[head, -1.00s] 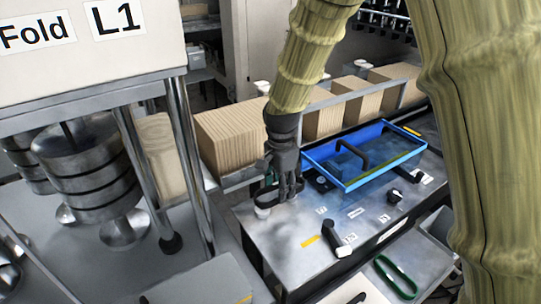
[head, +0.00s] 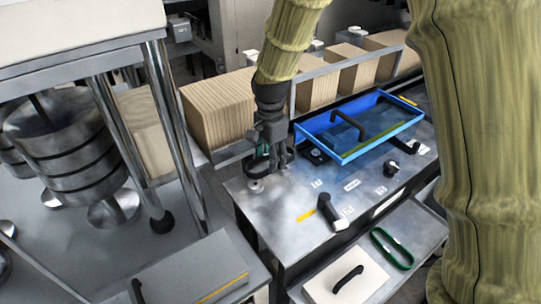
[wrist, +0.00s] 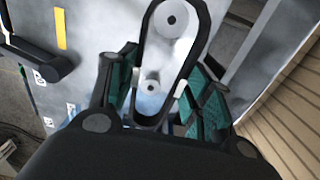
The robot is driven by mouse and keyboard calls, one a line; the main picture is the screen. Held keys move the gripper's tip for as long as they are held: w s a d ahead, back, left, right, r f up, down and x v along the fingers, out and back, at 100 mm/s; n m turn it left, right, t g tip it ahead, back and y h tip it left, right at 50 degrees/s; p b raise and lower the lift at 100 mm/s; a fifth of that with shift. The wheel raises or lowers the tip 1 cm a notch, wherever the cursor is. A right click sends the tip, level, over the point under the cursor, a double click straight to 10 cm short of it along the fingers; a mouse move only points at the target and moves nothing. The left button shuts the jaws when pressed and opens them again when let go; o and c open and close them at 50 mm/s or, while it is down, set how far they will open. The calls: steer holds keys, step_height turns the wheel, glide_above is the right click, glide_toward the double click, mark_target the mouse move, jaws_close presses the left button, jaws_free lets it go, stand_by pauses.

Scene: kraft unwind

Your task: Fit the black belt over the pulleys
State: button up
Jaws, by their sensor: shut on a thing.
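The black belt (wrist: 205,38) is an oblong loop in the wrist view. Seen from above, it surrounds two pale round pulleys, the far one (wrist: 171,20) and the near one (wrist: 151,87). How far down it sits on them I cannot tell. My gripper (wrist: 160,100) is shut on the belt's near end, with teal-padded fingers on both sides. In the head view my gripper (head: 268,158) points down at the bench's left back corner. One pulley (head: 256,186) shows just in front of it; my fingers hide the other and most of the belt.
A blue open tray (head: 345,157) with a black handle lies right of my gripper on the metal bench (head: 285,210). A black crank handle (head: 330,212) stands at the bench front. A green belt (head: 391,248) lies on a lower shelf. Kraft paper stacks (head: 218,108) stand behind.

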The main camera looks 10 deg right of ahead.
mark_target(270, 181)
steer(key=shift+s+f, duration=0.15)
steer(key=shift+f, duration=0.05)
steer(key=shift+w+f+b, duration=0.25)
steer(key=shift+f+b, duration=0.4)
steer(key=shift+f, duration=0.1)
steer(key=shift+s+f, duration=0.2)
steer(key=shift+f, duration=0.15)
steer(key=shift+w+f+b, duration=0.15)
steer(key=shift+f+b, duration=0.2)
steer(key=shift+f, duration=0.3)
steer(key=shift+a+f, duration=0.15)
steer(key=shift+f, duration=0.15)
steer(key=shift+f+p, duration=0.5)
steer(key=shift+f, duration=0.25)
stand_by(1.8)
steer(key=o, duration=1.2)
